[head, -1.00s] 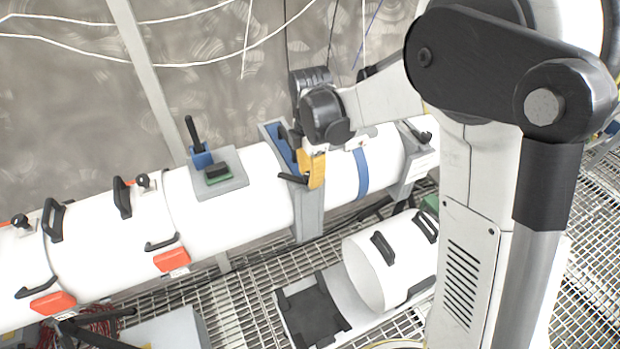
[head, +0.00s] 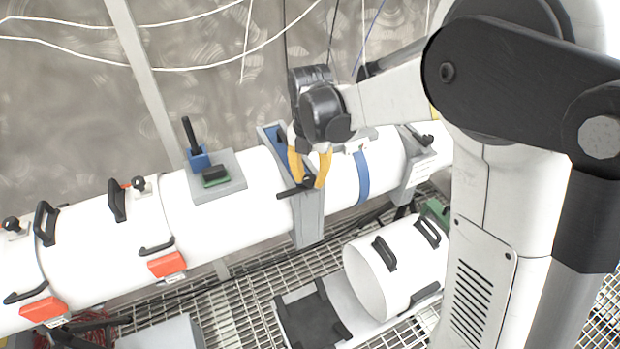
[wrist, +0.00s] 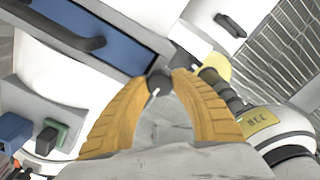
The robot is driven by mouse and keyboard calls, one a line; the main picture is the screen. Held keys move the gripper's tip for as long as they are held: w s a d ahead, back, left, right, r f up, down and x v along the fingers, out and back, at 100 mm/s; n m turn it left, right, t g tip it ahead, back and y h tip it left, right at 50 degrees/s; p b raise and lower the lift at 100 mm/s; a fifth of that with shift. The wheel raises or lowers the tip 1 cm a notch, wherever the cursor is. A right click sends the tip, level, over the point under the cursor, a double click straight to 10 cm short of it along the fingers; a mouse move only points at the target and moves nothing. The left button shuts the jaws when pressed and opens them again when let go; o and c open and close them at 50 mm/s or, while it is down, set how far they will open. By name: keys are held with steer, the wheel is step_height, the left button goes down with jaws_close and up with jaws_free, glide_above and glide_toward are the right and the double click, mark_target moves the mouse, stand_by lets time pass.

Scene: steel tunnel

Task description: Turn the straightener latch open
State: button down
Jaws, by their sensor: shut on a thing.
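The straightener is a grey collar (head: 308,222) with a blue inner part (head: 270,140), fitted around the white pipe. Its black latch (head: 288,192) sticks out to the left at the front of the collar. My gripper (head: 308,182) has its yellow fingers pointing down, closed around the latch's right end. In the wrist view, the gripper (wrist: 160,82) has its two fingertips on either side of a round black part of the latch (wrist: 158,80). The fingers hide part of the latch.
A blue block with a black lever (head: 193,140) and a green block (head: 215,176) sit on the pipe to the left. Orange latches (head: 167,264) and black handles (head: 118,200) lie farther left. A white half-shell (head: 372,272) rests below right on the grating.

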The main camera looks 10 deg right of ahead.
mark_target(310, 178)
stand_by(0.4)
steer(key=c, duration=1)
jaws_free()
steer(key=shift+c, duration=0.2)
step_height(310, 178, up, 12)
